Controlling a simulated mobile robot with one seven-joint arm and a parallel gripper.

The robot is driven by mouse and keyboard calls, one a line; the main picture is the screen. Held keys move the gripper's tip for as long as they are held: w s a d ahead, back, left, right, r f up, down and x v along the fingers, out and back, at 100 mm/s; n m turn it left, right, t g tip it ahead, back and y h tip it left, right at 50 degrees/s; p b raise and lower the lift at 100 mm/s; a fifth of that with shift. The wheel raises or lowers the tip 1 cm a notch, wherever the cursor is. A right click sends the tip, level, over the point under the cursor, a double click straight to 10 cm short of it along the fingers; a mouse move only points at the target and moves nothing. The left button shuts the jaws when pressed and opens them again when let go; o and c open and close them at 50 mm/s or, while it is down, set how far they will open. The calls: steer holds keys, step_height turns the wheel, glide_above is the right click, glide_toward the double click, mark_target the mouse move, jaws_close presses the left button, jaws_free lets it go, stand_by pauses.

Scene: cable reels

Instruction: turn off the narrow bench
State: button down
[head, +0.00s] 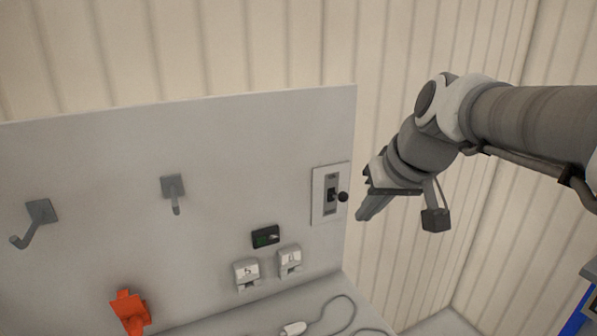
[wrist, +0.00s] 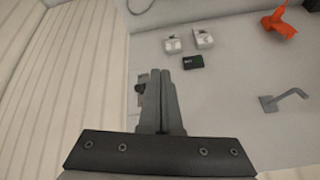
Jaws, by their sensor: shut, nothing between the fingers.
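A switch plate (head: 331,194) with a dark lever and a round black knob (head: 343,197) is mounted near the right edge of the grey upright panel (head: 110,150). My gripper (head: 362,217) is shut and empty, just right of the knob in the head view; I cannot tell whether it touches. In the wrist view my gripper (wrist: 161,74) covers most of the switch plate, and the black knob (wrist: 139,87) shows at its left. A small black box with a green mark (head: 265,236) is on the panel, lower left of the switch.
Two light boxes marked with symbols (head: 247,273) (head: 290,261) sit below the black box. An orange holder (head: 131,312) and grey hooks (head: 173,193) (head: 35,222) are on the left. Ribbed wall stands right of the panel.

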steer(key=w+d+r+p, duration=0.2)
steer(key=w+r, duration=0.1)
steer(key=w, duration=0.8)
steer(key=r+n+t+y+p, duration=0.1)
glide_above(343, 197)
steer(key=s+d, duration=0.2)
steer(key=d, duration=0.2)
steer(key=shift+w+a, duration=0.1)
steer(key=shift+a, duration=0.1)
steer(key=p+x, duration=0.1)
steer(key=x, duration=0.4)
steer(key=p+x, duration=0.1)
steer(key=x, duration=0.4)
steer(key=shift+a, duration=0.25)
steer(key=shift+s+d+f, duration=0.15)
steer(key=shift+s+f, duration=0.85)
steer(key=shift+f, duration=0.1)
steer(key=shift+s+f, duration=0.25)
steer(key=shift+f, duration=0.15)
steer(key=shift+f+y+b, duration=0.15)
steer(key=shift+y+b, duration=0.15)
steer(key=shift+b, duration=0.1)
